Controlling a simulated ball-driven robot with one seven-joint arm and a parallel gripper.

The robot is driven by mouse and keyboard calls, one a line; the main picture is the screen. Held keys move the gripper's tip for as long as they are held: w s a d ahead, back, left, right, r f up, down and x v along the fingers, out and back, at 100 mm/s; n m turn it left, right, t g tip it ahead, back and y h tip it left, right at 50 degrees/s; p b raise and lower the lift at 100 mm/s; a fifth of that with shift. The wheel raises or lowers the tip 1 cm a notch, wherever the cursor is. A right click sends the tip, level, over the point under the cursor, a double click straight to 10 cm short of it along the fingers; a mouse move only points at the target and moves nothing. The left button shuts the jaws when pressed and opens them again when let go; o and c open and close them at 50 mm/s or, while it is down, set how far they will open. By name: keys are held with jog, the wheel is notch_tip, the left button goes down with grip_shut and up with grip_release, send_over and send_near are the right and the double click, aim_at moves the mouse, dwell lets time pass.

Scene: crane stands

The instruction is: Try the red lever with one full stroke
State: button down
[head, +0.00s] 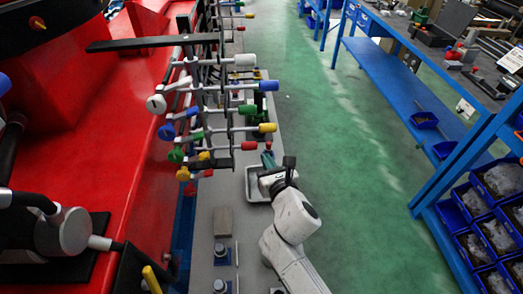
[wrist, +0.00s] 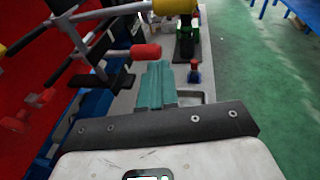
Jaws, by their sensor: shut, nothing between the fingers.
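The red lever (head: 249,146) is the lowest right-hand handle on the stand of coloured levers, on a thin rod pointing right. In the wrist view its red knob (wrist: 146,52) shows just ahead of my fingers, with its rod running left. My gripper (head: 267,158) is just right of and below the red knob, fingers shut and empty. In the wrist view the teal fingers (wrist: 157,80) lie together, with their tips close below the knob. I cannot tell whether they touch it.
A yellow handle (head: 268,127) sits close above the red one, with green, blue and white handles (head: 245,60) higher up. A pale tray (head: 250,186) lies under my gripper on the grey bench. A block (head: 223,221) stands nearer. The green floor (head: 340,150) to the right is clear.

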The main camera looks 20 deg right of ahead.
jog(key=shift+v, duration=1.7)
jog(key=shift+d, duration=0.2)
jog(key=s+d+f+m+g+h+b, duration=0.1)
jog(key=s+d+f+m+g, duration=0.35)
jog(key=s+m, duration=0.35)
jog(key=s+d+f+m+g+h, duration=0.1)
jog(key=s+d+f+m+g, duration=0.3)
jog(key=m, duration=0.7)
jog(key=s+a+f+m+g+y+b, duration=0.1)
jog(key=s+f+m+g, duration=0.1)
jog(key=s+m, duration=0.6)
jog(key=s+a+f+m+g+y, duration=0.1)
jog(key=s+m+g, duration=0.3)
jog(key=s+m, duration=0.4)
jog(key=s+f+y, duration=0.1)
jog(key=s, duration=0.4)
jog(key=shift+a+f+m+b, duration=0.15)
jog(key=shift+f+m+b, duration=0.2)
jog(key=shift+f+m, duration=0.05)
jog(key=shift+s, duration=0.15)
